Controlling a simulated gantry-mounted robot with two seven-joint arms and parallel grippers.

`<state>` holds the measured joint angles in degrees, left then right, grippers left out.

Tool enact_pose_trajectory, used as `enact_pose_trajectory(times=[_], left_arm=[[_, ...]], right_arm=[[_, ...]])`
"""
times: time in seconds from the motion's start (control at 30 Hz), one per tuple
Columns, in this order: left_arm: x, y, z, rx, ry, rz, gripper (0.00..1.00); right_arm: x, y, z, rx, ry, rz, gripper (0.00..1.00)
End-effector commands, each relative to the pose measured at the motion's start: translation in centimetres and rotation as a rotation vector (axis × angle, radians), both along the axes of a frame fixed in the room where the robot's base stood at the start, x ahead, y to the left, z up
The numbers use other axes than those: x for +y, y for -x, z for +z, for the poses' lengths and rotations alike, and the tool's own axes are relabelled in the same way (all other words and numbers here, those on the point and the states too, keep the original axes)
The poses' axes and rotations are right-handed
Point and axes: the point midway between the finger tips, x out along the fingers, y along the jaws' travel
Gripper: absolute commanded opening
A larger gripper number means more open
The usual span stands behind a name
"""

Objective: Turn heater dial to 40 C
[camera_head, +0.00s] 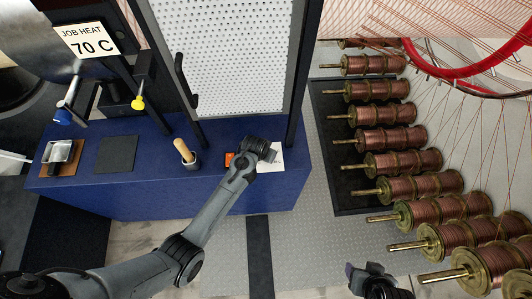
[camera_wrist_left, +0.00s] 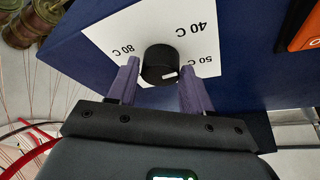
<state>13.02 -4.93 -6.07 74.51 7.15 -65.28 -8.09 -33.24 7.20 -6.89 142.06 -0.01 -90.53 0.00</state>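The heater dial (camera_wrist_left: 160,62) is a black round knob on a white label plate (camera_wrist_left: 110,38) in the left wrist view. The plate reads 80 C, 40 C and 50 C, upside down. A small white mark sits on the knob's lower right edge in this view. My left gripper (camera_wrist_left: 160,80) is open, with one purple finger on each side of the knob; gaps show beside it. In the head view my left gripper (camera_head: 262,150) covers the dial, and part of the plate (camera_head: 276,160) shows. My right gripper (camera_head: 368,274) is at the bottom edge, away from the dial.
A sign (camera_head: 87,40) reads JOB HEAT 70 C. The blue bench (camera_head: 150,195) carries a wooden-handled tool (camera_head: 182,150) in a holder and an orange item (camera_head: 229,159) beside the plate. Copper spools (camera_head: 390,138) stand at right. A perforated panel (camera_head: 225,50) rises behind.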

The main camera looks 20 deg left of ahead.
Motion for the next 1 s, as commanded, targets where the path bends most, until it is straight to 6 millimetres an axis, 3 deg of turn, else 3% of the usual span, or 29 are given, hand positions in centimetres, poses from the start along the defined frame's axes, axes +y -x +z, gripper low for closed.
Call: enact_pose_trajectory(times=[0.03, 0.23, 0.37, 0.63, 1.0], left_arm=[[0.0, 0.0, 0.0, 0.0, 0.0, 0.0, 0.42], [0.0, 0.0, 0.0, 0.0, 0.0, 0.0, 0.13], [-0.1, 0.0, 0.3, 0.002, 0.0, 0.031, 0.13], [-0.3, 0.0, 0.4, 0.004, -0.001, 0.313, 0.13], [-0.3, 0.0, 0.0, 0.0, 0.0, 0.416, 0.13]], right_arm=[[0.0, 0.0, 0.0, 0.0, 0.001, 0.001, 0.57], [0.0, 0.0, 0.0, 0.0, 0.001, 0.001, 0.57], [0.0, 0.0, 0.7, 0.0, 0.0, 0.0, 0.57], [0.2, -0.1, 3.7, -0.003, -0.007, -0.005, 0.57], [0.2, -0.1, 3.8, -0.002, -0.01, -0.006, 0.57]])
